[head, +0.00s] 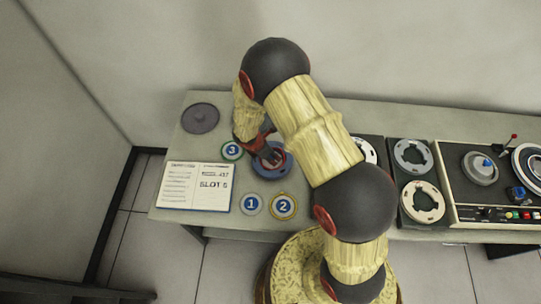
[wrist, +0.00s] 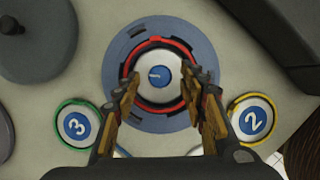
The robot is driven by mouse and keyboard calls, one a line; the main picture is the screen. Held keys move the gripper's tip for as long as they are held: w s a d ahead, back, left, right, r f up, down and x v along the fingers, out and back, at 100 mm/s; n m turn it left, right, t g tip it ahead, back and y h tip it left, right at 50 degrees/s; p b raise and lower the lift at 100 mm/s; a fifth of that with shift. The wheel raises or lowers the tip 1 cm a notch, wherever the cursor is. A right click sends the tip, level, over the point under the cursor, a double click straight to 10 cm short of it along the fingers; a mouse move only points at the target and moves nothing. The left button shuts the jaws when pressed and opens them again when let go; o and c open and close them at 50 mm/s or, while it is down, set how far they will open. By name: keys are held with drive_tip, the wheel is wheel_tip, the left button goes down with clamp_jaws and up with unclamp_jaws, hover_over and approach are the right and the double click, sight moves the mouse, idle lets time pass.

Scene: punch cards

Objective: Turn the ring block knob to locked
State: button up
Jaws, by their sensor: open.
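The ring block (wrist: 120,60) is a round blue-grey base with a red-and-dark ring and a white disc with a blue knob centre (wrist: 157,75) carrying a short white mark. In the head view the ring block (head: 284,169) sits on the table, partly hidden by my arm. My gripper (wrist: 169,110) is open above it, with one finger over the left side of the ring and one over the right. The wrist view does not settle whether the fingers touch the ring. In the head view my gripper (head: 266,152) points down at the block.
Discs numbered 3 (head: 231,151), 1 (head: 251,204) and 2 (head: 283,206) lie close around the block. An open booklet reading "SLOT 5" (head: 195,187) and a dark round lid (head: 200,118) are left. Reel trays (head: 423,200) and a control console (head: 480,210) stand right.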

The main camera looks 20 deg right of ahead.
drive_tip(key=shift+d+f, duration=0.1)
drive_tip(key=shift+f, duration=0.15)
drive_tip(key=shift+c, duration=0.4)
clamp_jaws()
